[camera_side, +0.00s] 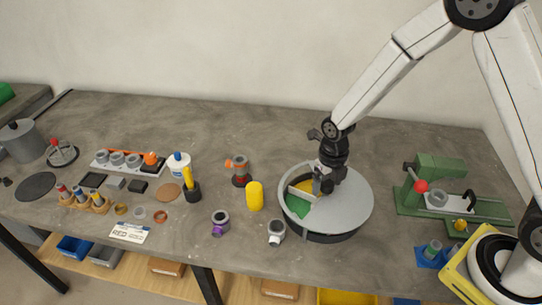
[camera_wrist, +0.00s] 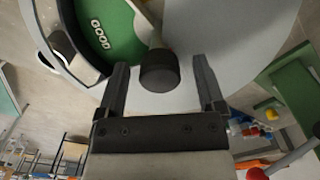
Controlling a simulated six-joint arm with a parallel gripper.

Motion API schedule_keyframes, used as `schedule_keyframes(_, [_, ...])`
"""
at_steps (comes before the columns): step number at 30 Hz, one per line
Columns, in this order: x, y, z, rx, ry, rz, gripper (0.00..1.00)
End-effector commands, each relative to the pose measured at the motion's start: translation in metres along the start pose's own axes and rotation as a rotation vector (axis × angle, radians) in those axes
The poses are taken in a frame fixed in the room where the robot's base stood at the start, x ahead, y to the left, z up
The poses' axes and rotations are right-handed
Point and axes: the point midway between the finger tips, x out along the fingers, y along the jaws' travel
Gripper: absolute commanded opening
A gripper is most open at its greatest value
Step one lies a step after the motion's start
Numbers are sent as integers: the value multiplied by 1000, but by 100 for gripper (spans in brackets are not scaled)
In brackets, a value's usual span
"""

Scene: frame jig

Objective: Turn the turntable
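The turntable (camera_side: 348,205) is a round grey disc with a raised rim, on the right half of the bench. A wedge opening in its cover shows a green sector (camera_side: 297,207), marked "GOOD" in the wrist view (camera_wrist: 118,30), and a bit of yellow. A dark round knob (camera_wrist: 160,72) stands on the turntable at the end of a pale bar. My gripper (camera_wrist: 160,64) is open, with one finger on each side of the knob and a gap on both sides. In the side view my gripper (camera_side: 324,184) is low over the turntable and hides the knob.
A yellow cylinder (camera_side: 255,196) and a grey-and-orange part (camera_side: 239,170) stand left of the turntable. Two small grey fittings (camera_side: 220,222) (camera_side: 276,232) lie near the front edge. A green fixture with a red ball handle (camera_side: 421,186) stands to the right.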

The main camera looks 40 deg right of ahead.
Motion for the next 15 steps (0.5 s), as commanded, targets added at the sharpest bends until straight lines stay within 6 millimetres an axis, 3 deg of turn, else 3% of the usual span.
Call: schedule_keyframes(15, [-11,0,0,0,0,0,87])
